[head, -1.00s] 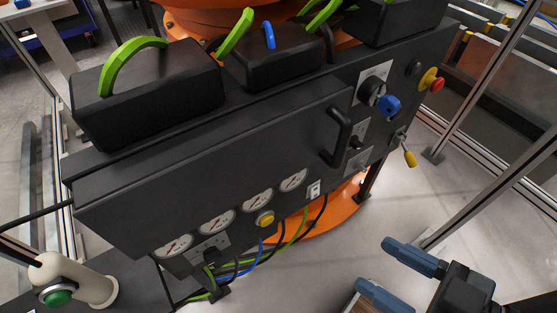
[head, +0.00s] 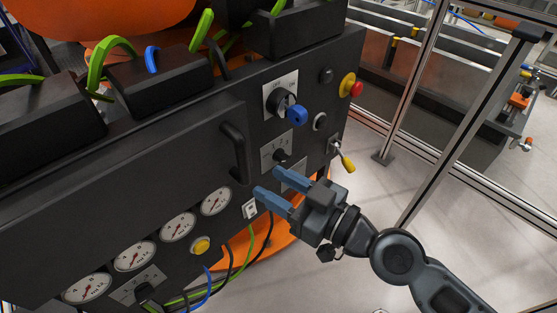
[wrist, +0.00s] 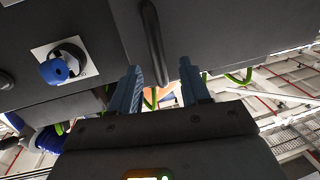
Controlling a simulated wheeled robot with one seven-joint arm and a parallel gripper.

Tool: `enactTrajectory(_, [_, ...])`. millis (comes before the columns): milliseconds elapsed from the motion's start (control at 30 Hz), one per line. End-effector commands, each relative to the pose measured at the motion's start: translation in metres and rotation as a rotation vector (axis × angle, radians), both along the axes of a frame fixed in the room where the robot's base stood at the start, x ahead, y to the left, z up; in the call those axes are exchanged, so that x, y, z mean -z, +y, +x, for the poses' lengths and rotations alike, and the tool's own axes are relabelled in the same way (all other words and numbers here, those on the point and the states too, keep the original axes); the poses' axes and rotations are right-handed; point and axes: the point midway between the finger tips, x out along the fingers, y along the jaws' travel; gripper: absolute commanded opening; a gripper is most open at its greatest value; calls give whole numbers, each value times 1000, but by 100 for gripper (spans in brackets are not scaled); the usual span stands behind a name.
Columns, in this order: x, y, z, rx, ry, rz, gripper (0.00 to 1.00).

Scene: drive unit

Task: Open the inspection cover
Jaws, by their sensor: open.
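The inspection cover (head: 130,190) is a wide dark panel on the front of the black drive unit, and it looks closed. Its black bar handle (head: 236,152) stands upright near the cover's right edge. My gripper (head: 267,182) is open and empty, just right of and below the handle, with its blue fingers pointing at the panel. In the wrist view the handle (wrist: 153,45) runs down toward the gap between the fingertips of my gripper (wrist: 160,73). I cannot tell whether its lower end is between them.
Gauges (head: 177,227) and a yellow button (head: 201,246) lie along the lower front. Cables hang below. Floor at right is clear.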

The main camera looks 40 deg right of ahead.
Motion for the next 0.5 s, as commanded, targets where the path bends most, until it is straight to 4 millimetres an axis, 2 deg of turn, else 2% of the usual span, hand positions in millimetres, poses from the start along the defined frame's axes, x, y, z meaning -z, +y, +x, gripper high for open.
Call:
enactTrajectory(267, [-8, 5, 22, -18, -23, 7, 46])
enactTrajectory(500, [-10, 11, 55, -18, -23, 9, 46])
